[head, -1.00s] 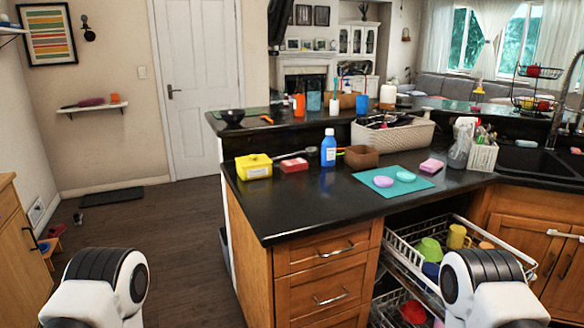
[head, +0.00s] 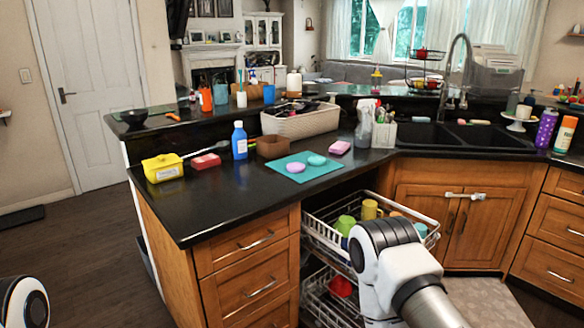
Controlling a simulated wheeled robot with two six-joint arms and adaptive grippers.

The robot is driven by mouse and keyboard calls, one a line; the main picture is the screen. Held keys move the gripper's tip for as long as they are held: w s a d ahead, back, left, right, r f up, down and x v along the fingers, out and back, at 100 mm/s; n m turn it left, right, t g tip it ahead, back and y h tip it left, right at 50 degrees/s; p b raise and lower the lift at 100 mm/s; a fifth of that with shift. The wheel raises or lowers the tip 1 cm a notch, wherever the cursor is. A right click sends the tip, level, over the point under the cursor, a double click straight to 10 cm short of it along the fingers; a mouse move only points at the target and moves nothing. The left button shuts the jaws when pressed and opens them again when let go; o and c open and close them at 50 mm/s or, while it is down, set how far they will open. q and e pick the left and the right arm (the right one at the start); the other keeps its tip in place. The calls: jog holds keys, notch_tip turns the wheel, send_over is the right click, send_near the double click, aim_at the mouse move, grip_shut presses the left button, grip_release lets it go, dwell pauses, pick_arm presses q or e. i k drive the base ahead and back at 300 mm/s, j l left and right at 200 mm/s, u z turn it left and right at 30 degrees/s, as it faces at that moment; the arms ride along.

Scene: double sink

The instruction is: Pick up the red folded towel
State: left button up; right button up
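I see nothing that is clearly a red folded towel. A small flat red block (head: 206,161) lies on the dark counter between a yellow container (head: 163,168) and a blue bottle (head: 240,141); it is too small to tell whether it is cloth. Both of my grippers are outside the head view. Only a link of my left arm shows at the bottom left corner, and links of my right arm show in front of the open dishwasher rack, hiding part of it.
The counter (head: 205,210) has free room at its front left. A teal mat (head: 300,175) bears two small round items. The dishwasher racks (head: 325,235) stand pulled out below. A double sink (head: 440,135) and a cake stand (head: 516,124) are at the right.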

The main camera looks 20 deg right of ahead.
aim_at(207, 162)
jog(key=i+j+z, duration=0.1)
jog(key=z, duration=1.1)
jog(key=j+z, duration=0.2)
jog(key=j, duration=0.25)
jog(key=j+z, duration=0.2)
jog(key=j, duration=0.25)
jog(key=j+z, duration=0.2)
jog(key=j, duration=0.25)
jog(key=j+z, duration=0.2)
jog(key=j, duration=0.25)
jog(key=k+j+z, duration=0.2)
jog(key=j, duration=0.25)
jog(key=j+z, duration=0.2)
jog(key=j, duration=0.25)
jog(key=k+j+z, duration=0.2)
jog(key=j, duration=0.2)
jog(key=i, duration=0.05)
